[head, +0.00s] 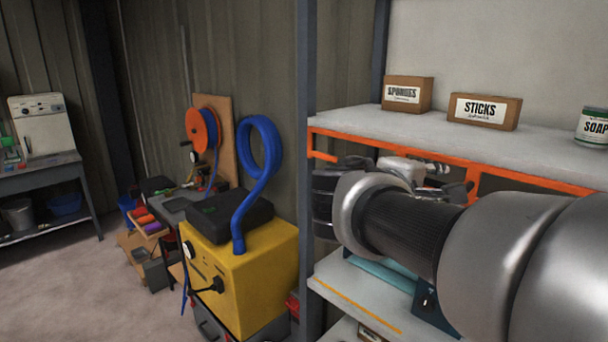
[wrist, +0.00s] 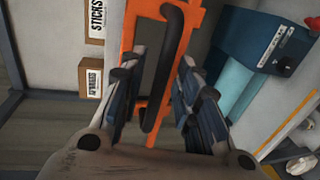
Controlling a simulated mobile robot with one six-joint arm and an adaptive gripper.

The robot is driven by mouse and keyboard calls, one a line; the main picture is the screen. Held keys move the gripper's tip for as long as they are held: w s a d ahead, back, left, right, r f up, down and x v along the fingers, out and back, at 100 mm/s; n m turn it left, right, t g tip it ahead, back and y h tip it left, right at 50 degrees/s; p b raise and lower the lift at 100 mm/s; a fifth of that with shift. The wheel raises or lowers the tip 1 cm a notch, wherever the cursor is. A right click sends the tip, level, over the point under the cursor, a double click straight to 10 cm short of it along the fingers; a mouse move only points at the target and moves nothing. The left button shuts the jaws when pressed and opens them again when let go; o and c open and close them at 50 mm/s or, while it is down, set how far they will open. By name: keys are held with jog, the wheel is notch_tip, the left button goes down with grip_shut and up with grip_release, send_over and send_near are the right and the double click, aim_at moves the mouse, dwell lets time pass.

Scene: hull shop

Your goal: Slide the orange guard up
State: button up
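The orange guard (head: 345,139) is a flat frame across the front of the shelf bay, with its top rail just under the upper shelf's edge. In the wrist view the guard (wrist: 131,38) stands sideways and carries a long dark handle (wrist: 172,60). My gripper (wrist: 158,78) is open, with one finger on each side of the handle. The handle runs between the fingers, and I see gaps on both sides. In the head view my arm hides much of the guard and the handle.
The upper shelf (head: 350,120) holds a sponges box (head: 407,94), a sticks box (head: 486,111) and a soap tin (head: 592,127). A grey post (head: 309,200) and a yellow machine (head: 245,270) stand left.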

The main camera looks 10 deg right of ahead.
jog(key=shift+w+d, duration=0.2)
jog(key=shift+c, duration=0.4)
grip_shut()
dwell(0.3)
